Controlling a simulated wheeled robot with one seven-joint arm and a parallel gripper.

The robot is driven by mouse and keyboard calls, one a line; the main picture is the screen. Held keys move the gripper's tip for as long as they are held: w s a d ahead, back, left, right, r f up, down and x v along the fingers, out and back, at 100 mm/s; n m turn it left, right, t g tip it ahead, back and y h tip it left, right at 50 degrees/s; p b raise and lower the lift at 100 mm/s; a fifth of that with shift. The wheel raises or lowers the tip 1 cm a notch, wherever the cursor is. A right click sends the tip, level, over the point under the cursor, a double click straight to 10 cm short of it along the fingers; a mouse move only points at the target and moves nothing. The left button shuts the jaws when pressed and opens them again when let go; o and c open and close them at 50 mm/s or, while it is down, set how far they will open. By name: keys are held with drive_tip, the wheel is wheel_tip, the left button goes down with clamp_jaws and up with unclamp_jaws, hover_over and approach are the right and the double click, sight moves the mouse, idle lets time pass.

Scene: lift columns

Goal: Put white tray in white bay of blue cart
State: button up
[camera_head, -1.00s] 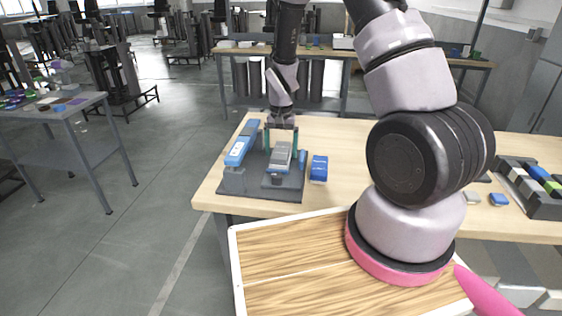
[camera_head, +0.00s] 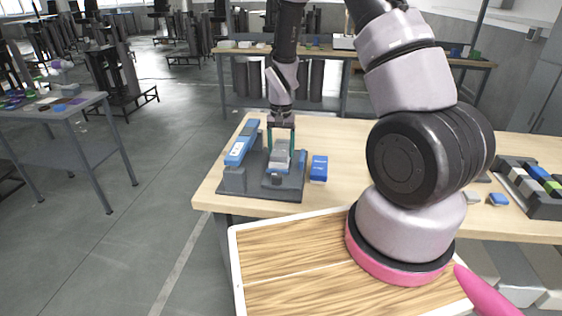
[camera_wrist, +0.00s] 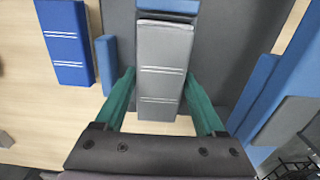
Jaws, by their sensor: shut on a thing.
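My gripper (camera_head: 281,143) is over the dark grey fixture (camera_head: 286,189) on the wooden table. Its teal fingers, also in the wrist view (camera_wrist: 160,80), are shut on the sides of a light grey block (camera_wrist: 164,60) with thin white lines. In the head view this grey block (camera_head: 280,157) is over the right part of the fixture; I cannot tell if it touches it. A blue piece (camera_wrist: 168,6) lies beyond the block's far end.
A long blue block (camera_head: 238,152) lies on the fixture's left side. A short blue block (camera_head: 319,167) stands on the table to the right. A dark rack (camera_head: 541,203) with coloured pieces and a small blue block (camera_head: 497,199) are far right. Table between is partly hidden by my arm.

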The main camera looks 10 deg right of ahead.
drive_tip(key=shift+r, duration=2.55)
